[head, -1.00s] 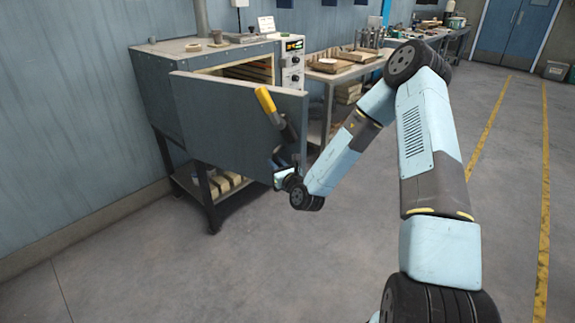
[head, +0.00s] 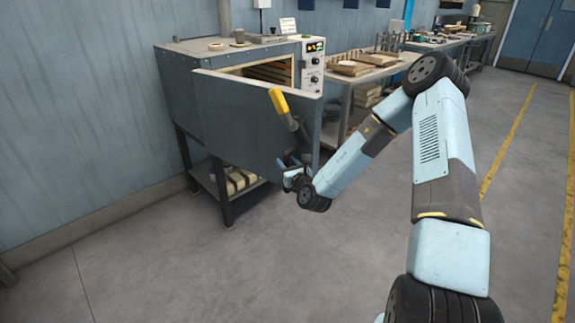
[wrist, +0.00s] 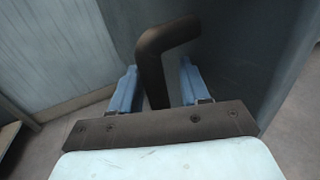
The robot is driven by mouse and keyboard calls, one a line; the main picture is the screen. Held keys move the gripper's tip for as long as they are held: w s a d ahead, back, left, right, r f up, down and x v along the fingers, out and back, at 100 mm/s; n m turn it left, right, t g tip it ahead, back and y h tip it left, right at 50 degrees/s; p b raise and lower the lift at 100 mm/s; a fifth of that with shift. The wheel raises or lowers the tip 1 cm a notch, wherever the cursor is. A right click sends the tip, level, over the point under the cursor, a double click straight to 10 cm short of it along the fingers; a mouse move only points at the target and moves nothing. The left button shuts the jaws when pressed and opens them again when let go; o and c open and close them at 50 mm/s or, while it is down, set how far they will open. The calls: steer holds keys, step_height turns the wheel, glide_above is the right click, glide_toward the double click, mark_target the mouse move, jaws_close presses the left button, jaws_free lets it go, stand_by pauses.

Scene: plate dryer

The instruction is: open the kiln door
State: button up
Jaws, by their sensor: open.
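The kiln (head: 190,85) is a grey-blue box on a legged stand at the left in the head view. Its door (head: 235,125) stands partly open, with a gap at the top showing shelves inside. A lever with a yellow grip (head: 279,101) is on the door's outer face. My gripper (head: 291,172) is low at the door's right part, and its fingers are partly hidden there. In the wrist view my gripper (wrist: 158,90) is open, with a dark bent handle (wrist: 153,70) between its two blue fingers, in front of the door (wrist: 235,50).
A control box (head: 312,60) sits at the kiln's right side. Benches with trays (head: 352,68) run along the wall behind. The grey floor (head: 300,265) in front of the kiln is clear.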

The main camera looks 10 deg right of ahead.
steer(key=v, duration=1.3)
steer(key=shift+s+d, duration=0.15)
steer(key=shift+s, duration=0.25)
steer(key=shift+f, duration=0.1)
